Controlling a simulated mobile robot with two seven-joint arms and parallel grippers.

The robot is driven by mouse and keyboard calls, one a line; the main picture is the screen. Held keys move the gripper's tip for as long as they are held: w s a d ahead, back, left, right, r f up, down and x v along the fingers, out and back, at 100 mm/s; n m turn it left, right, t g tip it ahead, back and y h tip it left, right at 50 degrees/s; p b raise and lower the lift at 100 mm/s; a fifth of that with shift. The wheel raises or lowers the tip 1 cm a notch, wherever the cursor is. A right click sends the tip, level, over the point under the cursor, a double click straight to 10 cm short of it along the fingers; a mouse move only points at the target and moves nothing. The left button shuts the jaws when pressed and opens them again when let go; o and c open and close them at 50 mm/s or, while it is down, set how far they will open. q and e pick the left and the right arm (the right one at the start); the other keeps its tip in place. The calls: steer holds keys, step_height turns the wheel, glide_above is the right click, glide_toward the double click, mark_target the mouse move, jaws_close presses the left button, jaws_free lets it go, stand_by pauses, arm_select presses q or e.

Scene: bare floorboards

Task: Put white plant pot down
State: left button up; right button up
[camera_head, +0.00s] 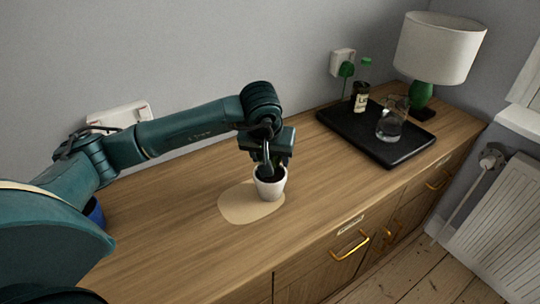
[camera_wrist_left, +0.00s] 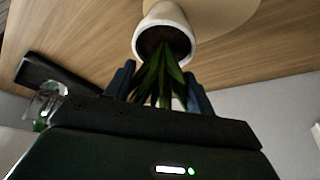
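The white plant pot (camera_head: 269,188) holds dark soil and a green plant. It looks upright, on the beige round mat (camera_head: 238,207) on the wooden cabinet top. My left gripper (camera_head: 271,163) is just above the pot, pointing down. In the left wrist view the pot (camera_wrist_left: 165,18) lies just past the fingertips, and the green leaves (camera_wrist_left: 160,80) rise between the fingers. My left gripper (camera_wrist_left: 158,70) is spread wider than the leaves, and its fingers look clear of the pot. My right gripper is not in view.
A black tray (camera_head: 350,135) at the back right holds a dark bottle (camera_head: 361,98) and a glass jug (camera_head: 391,122). A lamp (camera_head: 440,50) stands behind it. A blue object (camera_head: 96,213) shows partly behind my arm. The cabinet top left of the mat is clear.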

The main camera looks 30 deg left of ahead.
arm_select(q)
steer(key=shift+o, duration=1)
steer(key=shift+r, duration=0.2)
steer(key=v, duration=1.2)
steer(key=shift+f, duration=0.1)
